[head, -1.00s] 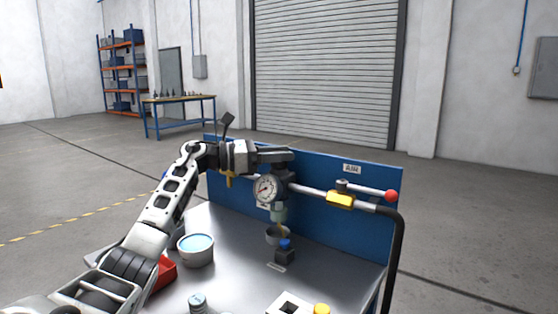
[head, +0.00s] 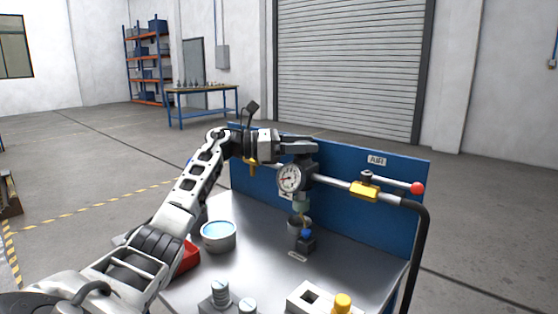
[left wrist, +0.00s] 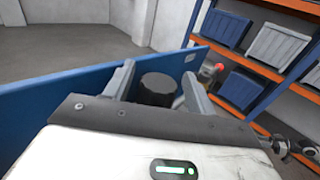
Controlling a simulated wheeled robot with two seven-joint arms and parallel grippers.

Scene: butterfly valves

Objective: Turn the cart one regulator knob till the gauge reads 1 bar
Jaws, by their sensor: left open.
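The regulator (head: 306,182) sits on the pipe along the cart's blue back panel. Its round white gauge (head: 289,179) faces me, with a red needle; the numbers are too small to read. My left gripper (head: 299,147) is at the top of the regulator. In the left wrist view the black round knob (left wrist: 158,88) stands between the two fingers of my left gripper (left wrist: 152,85), which are apart with a gap visible on either side. In the head view the gripper mostly hides the knob. My right gripper is not in view.
To the right, the pipe carries a yellow valve (head: 364,191) with a red-tipped lever (head: 417,188) and a black hose (head: 418,250). The cart top (head: 255,265) holds a bowl (head: 218,235), a red tray (head: 187,258) and a yellow button (head: 342,303).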

